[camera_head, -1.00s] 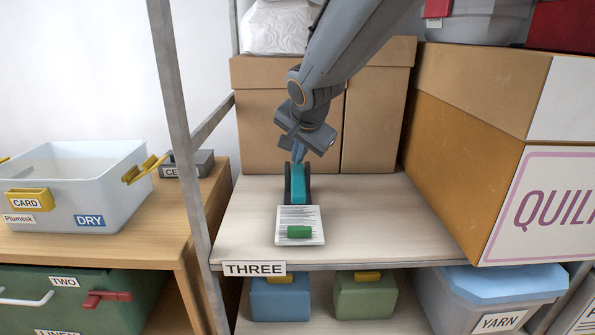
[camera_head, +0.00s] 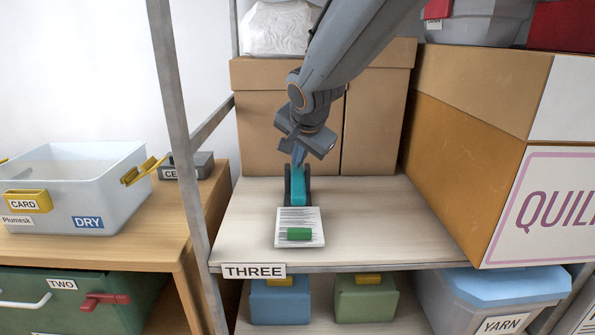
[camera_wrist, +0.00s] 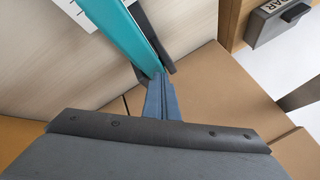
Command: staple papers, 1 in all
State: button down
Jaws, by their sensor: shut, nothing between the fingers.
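A teal stapler (camera_head: 298,186) with dark sides stands on the shelf labelled THREE. It also shows in the wrist view (camera_wrist: 118,32). A printed stack of papers (camera_head: 299,216) lies in front of it, its back edge at the stapler's front end. A green block (camera_head: 299,234) rests on the front part of the papers. My gripper (camera_head: 298,163) is shut and empty, pointing down at the stapler's back end. In the wrist view the blue fingertips (camera_wrist: 160,80) are together beside that end; I cannot tell whether they touch it.
Cardboard boxes (camera_head: 258,118) stand behind the stapler, and a large QUILT-type box (camera_head: 465,150) stands on the right. A metal post (camera_head: 178,110) rises at the shelf's left. Bare shelf (camera_head: 375,215) lies right of the papers.

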jog(key=shift+s+f+b, duration=0.15)
jog(key=shift+f+b, duration=0.55)
dwell(0.6)
dwell(0.4)
jog(key=shift+w+r+p, duration=0.2)
jog(key=shift+r+p, duration=0.8)
jog(key=shift+r, duration=0.3)
jog(key=shift+r, duration=0.1)
jog(key=r+p, duration=0.2)
jog(key=r, duration=0.1)
jog(key=r+p, duration=0.2)
jog(key=shift+w, duration=0.35)
jog(key=shift+f, duration=0.1)
